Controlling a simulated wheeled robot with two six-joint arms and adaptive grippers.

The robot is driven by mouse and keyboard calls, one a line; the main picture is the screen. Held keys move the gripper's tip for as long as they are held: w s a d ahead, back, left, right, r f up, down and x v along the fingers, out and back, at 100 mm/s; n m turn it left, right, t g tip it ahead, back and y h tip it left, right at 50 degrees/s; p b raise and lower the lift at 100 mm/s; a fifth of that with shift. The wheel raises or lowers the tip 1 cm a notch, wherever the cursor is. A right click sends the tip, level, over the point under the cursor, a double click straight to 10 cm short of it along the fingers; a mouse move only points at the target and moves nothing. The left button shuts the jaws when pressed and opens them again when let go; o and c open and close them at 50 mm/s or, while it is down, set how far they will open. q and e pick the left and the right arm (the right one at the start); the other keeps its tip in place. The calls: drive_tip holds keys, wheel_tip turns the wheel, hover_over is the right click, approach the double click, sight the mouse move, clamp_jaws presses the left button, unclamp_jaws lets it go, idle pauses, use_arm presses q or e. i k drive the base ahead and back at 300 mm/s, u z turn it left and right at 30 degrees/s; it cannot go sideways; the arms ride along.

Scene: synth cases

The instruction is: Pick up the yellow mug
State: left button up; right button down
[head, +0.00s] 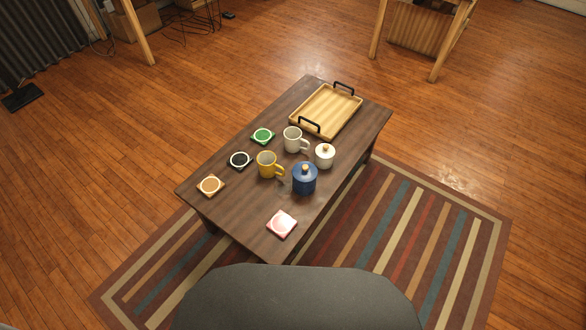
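The yellow mug (266,165) stands upright near the middle of the low dark wooden table (245,212). Its handle points to the right, towards a blue lidded jar (304,181) close beside it. A white mug (292,139) stands just behind it, up and to the right. Neither of my grippers shows in the head view.
A white lidded jar (325,157) stands right of the mugs. Coasters lie around: green (263,136), black (239,160), orange (210,186), pink (282,224). A wooden tray (326,110) with black handles fills the far end. A striped rug (420,235) lies beneath the table.

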sight(272, 168)
drive_tip(key=z, duration=1.4)
drive_tip(key=i, duration=2.65)
drive_tip(key=u, duration=3.2)
